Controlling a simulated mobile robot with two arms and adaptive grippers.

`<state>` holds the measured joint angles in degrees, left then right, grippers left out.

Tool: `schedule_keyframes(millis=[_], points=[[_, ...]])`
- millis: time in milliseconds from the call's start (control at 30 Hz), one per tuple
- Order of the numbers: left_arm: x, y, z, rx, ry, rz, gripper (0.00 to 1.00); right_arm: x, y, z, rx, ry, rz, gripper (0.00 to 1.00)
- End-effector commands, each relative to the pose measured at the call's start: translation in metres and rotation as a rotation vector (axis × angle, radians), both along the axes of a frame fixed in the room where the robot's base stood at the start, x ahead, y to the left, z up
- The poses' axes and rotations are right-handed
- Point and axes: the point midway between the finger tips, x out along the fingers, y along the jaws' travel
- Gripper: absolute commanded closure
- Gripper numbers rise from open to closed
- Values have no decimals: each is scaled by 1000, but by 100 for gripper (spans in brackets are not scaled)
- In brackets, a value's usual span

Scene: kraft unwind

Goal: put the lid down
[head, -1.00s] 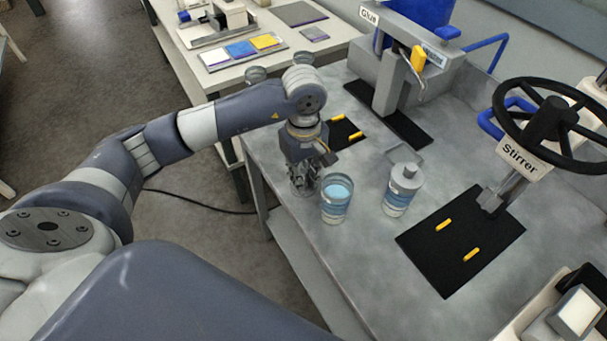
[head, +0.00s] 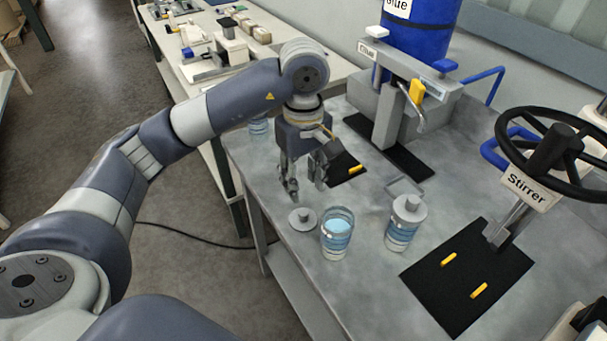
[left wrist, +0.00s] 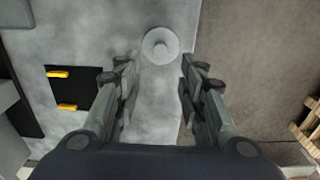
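A round grey lid with a small knob (head: 303,218) lies flat on the grey table, just left of an open cup (head: 337,236) with light blue contents. The lid also shows in the left wrist view (left wrist: 160,46), ahead of the fingertips. My left gripper (head: 306,190) is above the table, behind and above the lid, apart from it. Its fingers are spread and empty, as the left wrist view (left wrist: 156,78) shows. A second cup (head: 402,226) to the right carries a similar lid. My right gripper is not in view.
The glue press (head: 390,110) stands on a black mat behind. The stirrer (head: 520,190), with its black wheel, stands at the right. A black mat (head: 468,278) with yellow marks lies in front of it. The table's left edge is close to the lid.

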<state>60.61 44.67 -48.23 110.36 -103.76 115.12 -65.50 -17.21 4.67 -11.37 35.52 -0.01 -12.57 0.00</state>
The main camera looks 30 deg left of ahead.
Motion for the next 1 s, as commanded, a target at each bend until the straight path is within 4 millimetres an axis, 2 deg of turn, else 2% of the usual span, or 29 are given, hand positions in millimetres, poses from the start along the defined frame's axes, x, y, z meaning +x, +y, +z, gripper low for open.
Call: schedule_keyframes(millis=[100,233,1000], points=[[1,1,15,1,-2,0,63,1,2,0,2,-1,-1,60],[0,0,23,0,-1,1,63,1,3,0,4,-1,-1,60],[0,0,25,0,1,0,63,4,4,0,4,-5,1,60]])
